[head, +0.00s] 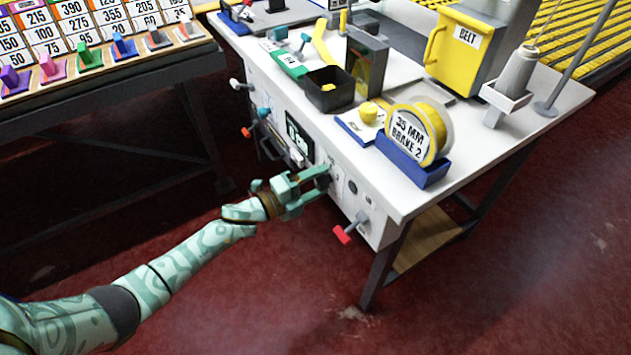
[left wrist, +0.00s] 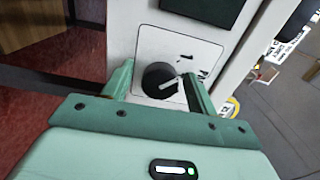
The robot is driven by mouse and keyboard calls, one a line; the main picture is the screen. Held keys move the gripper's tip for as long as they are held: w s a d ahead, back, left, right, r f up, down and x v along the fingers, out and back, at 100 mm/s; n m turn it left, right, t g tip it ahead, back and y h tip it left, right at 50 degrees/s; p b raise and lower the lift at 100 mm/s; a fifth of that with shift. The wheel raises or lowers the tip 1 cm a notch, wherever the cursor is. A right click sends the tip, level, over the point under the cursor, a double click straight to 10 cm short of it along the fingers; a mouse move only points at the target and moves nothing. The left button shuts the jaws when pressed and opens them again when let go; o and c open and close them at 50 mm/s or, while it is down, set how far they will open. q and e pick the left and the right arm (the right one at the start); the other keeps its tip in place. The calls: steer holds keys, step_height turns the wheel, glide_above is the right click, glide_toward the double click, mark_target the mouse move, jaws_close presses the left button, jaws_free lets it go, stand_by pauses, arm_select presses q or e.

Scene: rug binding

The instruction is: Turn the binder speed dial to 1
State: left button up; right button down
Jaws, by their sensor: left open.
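The binder speed dial (left wrist: 160,80) is a round black knob with a pale pointer line, on a white plate (left wrist: 185,50) on the front panel of the machine. In the left wrist view it sits between the two fingers of my left gripper (left wrist: 160,88), which are open on either side of it. The plate's marks are too small to read. In the head view my left gripper (head: 325,180) is at the machine's front panel, and its fingers hide the dial. My right gripper is in neither view.
The white machine table (head: 420,195) holds a yellow roll (head: 430,118) in a blue holder, a black bin (head: 328,100) and a yellow belt box (head: 462,45). A red-handled lever (head: 343,235) juts from the front panel. A dark display (head: 297,138) is left of my gripper.

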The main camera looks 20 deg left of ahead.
arm_select(q)
steer(key=shift+s+a, duration=0.15)
steer(key=shift+s, duration=0.1)
steer(key=p+v, duration=0.3)
steer(key=v, duration=1.2)
steer(key=shift+s+a+p, duration=0.25)
steer(key=shift+a+p, duration=0.05)
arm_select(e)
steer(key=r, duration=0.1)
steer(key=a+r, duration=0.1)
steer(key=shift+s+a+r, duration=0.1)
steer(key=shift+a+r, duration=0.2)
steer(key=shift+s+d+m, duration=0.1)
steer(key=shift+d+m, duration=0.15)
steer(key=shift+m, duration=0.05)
